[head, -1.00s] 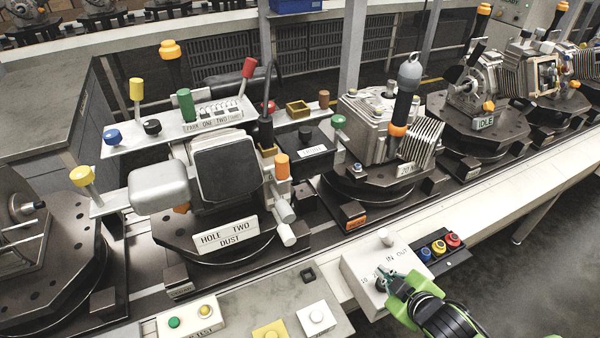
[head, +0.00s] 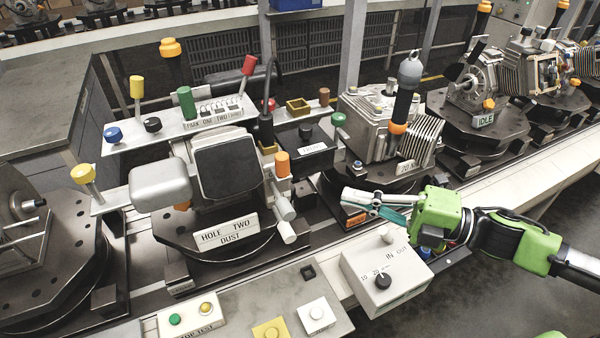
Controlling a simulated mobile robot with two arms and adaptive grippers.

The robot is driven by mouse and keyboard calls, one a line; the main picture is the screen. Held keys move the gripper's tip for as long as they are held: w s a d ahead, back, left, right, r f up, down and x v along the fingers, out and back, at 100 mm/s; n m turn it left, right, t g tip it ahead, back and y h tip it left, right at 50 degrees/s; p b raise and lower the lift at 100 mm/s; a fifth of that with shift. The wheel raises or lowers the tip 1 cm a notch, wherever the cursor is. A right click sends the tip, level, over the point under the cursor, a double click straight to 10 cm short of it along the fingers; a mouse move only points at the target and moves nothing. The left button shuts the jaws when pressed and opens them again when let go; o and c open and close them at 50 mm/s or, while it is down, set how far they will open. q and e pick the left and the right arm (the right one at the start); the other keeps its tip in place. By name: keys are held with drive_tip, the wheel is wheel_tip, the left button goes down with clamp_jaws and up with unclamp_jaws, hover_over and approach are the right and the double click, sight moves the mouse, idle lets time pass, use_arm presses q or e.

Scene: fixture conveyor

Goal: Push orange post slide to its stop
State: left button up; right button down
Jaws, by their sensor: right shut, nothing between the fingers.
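An orange post (head: 282,164) stands upright on a pale slide at the right side of the grey fixture marked HOLE TWO DUST (head: 225,234). Below it is a pale cylindrical rod (head: 286,220). My right gripper (head: 346,202) reaches in from the right with its fingers pointing left. It is shut and empty, to the right of the orange post and lower in the picture, apart from it. The fingers pass in front of the base of the fixture to the right. My left gripper is not in view.
A white box with a black knob (head: 383,281) lies below my right gripper. A black box (head: 305,146) and a brass square cup (head: 297,107) are behind the orange post. A ribbed metal housing on a turntable (head: 370,128) stands above my right gripper.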

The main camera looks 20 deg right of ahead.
sight(282, 164)
drive_tip(key=w+d+p+x, duration=0.1)
drive_tip(key=p+x, duration=0.3)
drive_tip(key=x, duration=0.8)
drive_tip(key=shift+w+d, duration=0.3)
drive_tip(key=shift+w, duration=0.4)
